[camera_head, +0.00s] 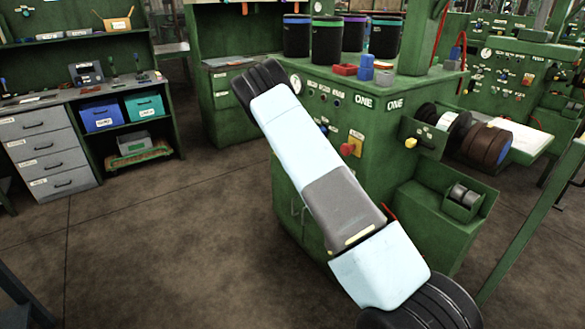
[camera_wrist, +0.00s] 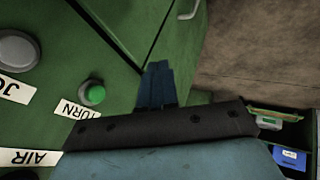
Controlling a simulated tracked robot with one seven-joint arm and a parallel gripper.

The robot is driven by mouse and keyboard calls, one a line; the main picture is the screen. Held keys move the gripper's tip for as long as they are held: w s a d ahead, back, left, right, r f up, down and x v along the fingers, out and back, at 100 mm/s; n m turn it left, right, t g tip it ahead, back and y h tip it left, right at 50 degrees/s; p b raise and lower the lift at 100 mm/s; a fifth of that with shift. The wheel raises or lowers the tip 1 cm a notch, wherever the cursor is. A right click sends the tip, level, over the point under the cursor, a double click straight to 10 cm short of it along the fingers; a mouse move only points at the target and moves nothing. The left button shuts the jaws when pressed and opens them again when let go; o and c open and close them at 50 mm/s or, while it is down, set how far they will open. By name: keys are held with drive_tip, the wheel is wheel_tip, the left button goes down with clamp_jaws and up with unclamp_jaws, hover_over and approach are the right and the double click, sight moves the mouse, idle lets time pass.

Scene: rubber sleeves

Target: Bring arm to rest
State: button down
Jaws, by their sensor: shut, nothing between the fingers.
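In the wrist view my gripper (camera_wrist: 157,84) shows as dark blue fingers pressed together, with nothing between them. It points along the green panel of the machine, beside a green button (camera_wrist: 93,94) labelled TURN; I cannot tell how far from the panel it is. In the head view my arm (camera_head: 300,150) slants from the lower right up to the left in front of the green machine (camera_head: 300,225). My gripper does not show in the head view.
A workbench (camera_head: 60,100) with grey drawers and a blue bin (camera_head: 101,115) stands at the left. The floor (camera_head: 150,240) between is clear.

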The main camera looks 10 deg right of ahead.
drive_tip(key=s+r+m+y, duration=0.1)
drive_tip(key=s+r, duration=0.7)
drive_tip(key=r, duration=0.3)
drive_tip(key=s+r+m+y, duration=0.1)
drive_tip(key=s+r, duration=0.6)
drive_tip(key=r, duration=0.5)
drive_tip(key=s+r+m+y, duration=0.1)
drive_tip(key=s+r, duration=0.7)
drive_tip(key=r, duration=0.3)
drive_tip(key=s+a+r+y, duration=0.1)
drive_tip(key=s+r, duration=0.3)
drive_tip(key=s, duration=0.4)
drive_tip(key=s+a+r, duration=0.1)
drive_tip(key=s+r, duration=0.4)
drive_tip(key=s, duration=0.3)
drive_tip(key=s+a, duration=0.1)
drive_tip(key=s, duration=1.8)
drive_tip(key=shift+s+r+g, duration=0.2)
drive_tip(key=shift+s+g, duration=0.1)
